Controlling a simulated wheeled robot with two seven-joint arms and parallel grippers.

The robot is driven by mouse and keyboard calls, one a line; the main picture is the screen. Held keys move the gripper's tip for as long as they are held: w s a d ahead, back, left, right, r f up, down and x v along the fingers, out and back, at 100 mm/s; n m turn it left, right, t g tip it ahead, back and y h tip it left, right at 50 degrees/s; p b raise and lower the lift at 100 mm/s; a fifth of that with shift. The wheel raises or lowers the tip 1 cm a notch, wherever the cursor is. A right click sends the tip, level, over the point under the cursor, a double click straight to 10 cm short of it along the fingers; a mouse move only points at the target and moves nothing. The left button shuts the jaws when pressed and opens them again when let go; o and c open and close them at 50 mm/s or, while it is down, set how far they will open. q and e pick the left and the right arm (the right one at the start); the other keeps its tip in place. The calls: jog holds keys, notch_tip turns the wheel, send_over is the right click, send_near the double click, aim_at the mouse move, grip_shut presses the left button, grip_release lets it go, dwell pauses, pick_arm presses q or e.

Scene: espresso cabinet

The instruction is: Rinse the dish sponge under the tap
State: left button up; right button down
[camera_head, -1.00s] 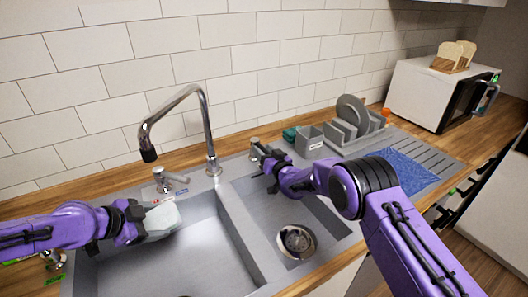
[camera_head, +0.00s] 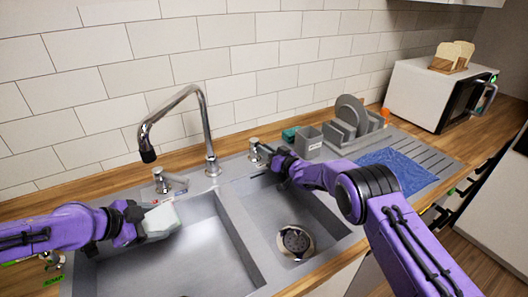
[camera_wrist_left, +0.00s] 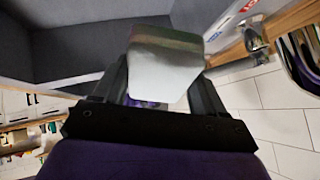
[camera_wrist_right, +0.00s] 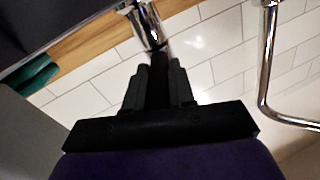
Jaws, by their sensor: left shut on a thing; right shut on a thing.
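The dish sponge (camera_head: 161,219), pale with a green layer, is held over the left basin (camera_head: 190,262). My left gripper (camera_head: 143,222) is shut on it; the sponge also shows between the fingers in the left wrist view (camera_wrist_left: 165,68). The chrome tap (camera_head: 208,130) arches above, its dark spout end (camera_head: 148,156) higher than the sponge in the head view. I see no water stream. My right gripper (camera_head: 267,155) is shut on the right tap knob (camera_head: 254,147), partly hidden by the fingers; its chrome shows in the right wrist view (camera_wrist_right: 149,28).
A left tap knob (camera_head: 161,180) stands at the tap's left. The right basin has a drain (camera_head: 296,242). A grey cup (camera_head: 308,142), a teal item (camera_head: 289,134), a dish rack (camera_head: 345,128) and a blue cloth (camera_head: 397,170) are right of it. A tiled wall is behind.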

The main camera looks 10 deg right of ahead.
jog(key=shift+r, duration=0.1)
jog(key=c, duration=1)
grip_release()
jog(key=shift+o, duration=0.2)
jog(key=shift+d, duration=0.1)
jog(key=v, duration=1.2)
jog(key=shift+w+d, duration=0.1)
